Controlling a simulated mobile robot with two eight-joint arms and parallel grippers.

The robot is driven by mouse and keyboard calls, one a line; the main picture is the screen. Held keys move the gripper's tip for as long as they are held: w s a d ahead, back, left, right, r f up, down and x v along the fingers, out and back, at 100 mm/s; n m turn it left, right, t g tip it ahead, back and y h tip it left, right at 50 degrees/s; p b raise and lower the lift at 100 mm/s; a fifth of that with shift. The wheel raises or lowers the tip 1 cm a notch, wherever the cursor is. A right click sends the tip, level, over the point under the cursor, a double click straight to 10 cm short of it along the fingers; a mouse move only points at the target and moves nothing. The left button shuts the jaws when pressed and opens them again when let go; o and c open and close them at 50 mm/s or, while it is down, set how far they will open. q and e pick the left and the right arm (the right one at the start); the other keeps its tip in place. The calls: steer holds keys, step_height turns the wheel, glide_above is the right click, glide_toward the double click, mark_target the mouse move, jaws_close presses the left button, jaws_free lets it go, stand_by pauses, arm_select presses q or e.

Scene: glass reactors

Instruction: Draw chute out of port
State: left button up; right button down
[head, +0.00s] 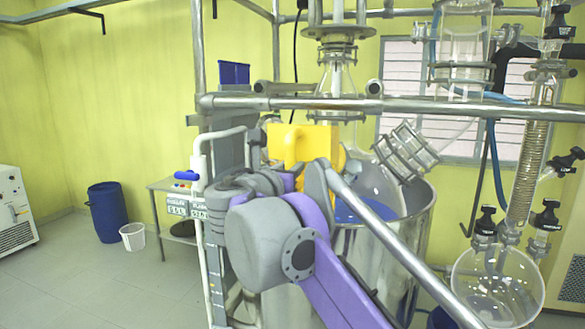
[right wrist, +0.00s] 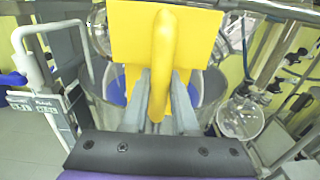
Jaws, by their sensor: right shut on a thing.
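The yellow chute (head: 318,142) is in the middle of the head view, in front of the glass reactor's steel vessel. In the right wrist view the chute (right wrist: 125,40) shows as a broad yellow plate with a thick upright handle (right wrist: 163,60). My right gripper (right wrist: 160,100) is shut on this handle, one finger on each side. In the head view my right arm hides the chute's lower part. A tilted glass port with a metal flange (head: 405,150) is right of the chute. I cannot tell whether the chute's far end sits in a port. My left gripper is not in view.
A steel rail (head: 440,106) crosses above the chute. The open steel vessel (head: 415,225) stands behind my arm. A coiled glass condenser (head: 527,175) and round flask (head: 497,285) are at the right. A blue barrel (head: 107,212) and white bucket (head: 132,237) stand at left, with open floor.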

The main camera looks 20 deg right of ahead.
mark_target(288, 145)
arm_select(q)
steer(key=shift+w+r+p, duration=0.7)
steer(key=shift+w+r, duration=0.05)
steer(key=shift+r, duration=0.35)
arm_select(e)
steer(key=shift+w+d+r+g, duration=0.1)
steer(key=shift+r+g, duration=0.05)
steer(key=shift+r, duration=0.5)
steer(key=shift+w+r+g, duration=0.1)
steer(key=shift+r+g, duration=0.05)
steer(key=shift+r, duration=0.5)
steer(key=shift+s+r, duration=0.2)
steer(key=shift+s+a+r, duration=0.25)
steer(key=shift+a, duration=0.05)
steer(key=shift+s+a+r, duration=0.15)
steer(key=shift+s+r, duration=0.05)
steer(key=shift+s+a+r, duration=0.15)
steer(key=shift+s+r, duration=0.1)
steer(key=shift+s+a+r, duration=0.15)
steer(key=shift+s+r, duration=0.05)
steer(key=shift+r, duration=0.05)
steer(key=shift+s+a+r, duration=0.5)
steer(key=shift+s+r, duration=0.35)
steer(key=shift+s+a, duration=0.1)
